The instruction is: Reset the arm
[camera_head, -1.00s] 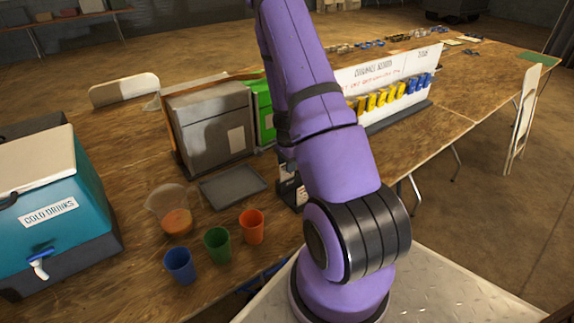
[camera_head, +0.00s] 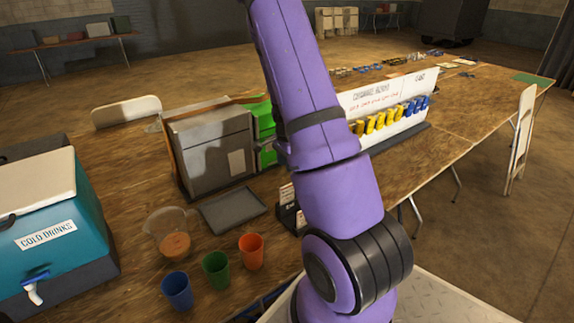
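My purple arm, with its dark joint bands, rises from my base through the middle of the head view. It runs up and out of the top edge of the picture. My gripper is beyond the frame, so its fingers and anything in them are hidden. The arm stands in front of the wooden table (camera_head: 105,178) and covers part of the white sign board (camera_head: 385,95).
On the table stand a teal drinks cooler (camera_head: 45,225), a grey box (camera_head: 210,150), a green box (camera_head: 263,130), a dark tray (camera_head: 232,209) and a jug (camera_head: 172,232). Blue (camera_head: 177,290), green (camera_head: 216,270) and orange (camera_head: 251,251) cups stand near the front. Folding chairs flank the table.

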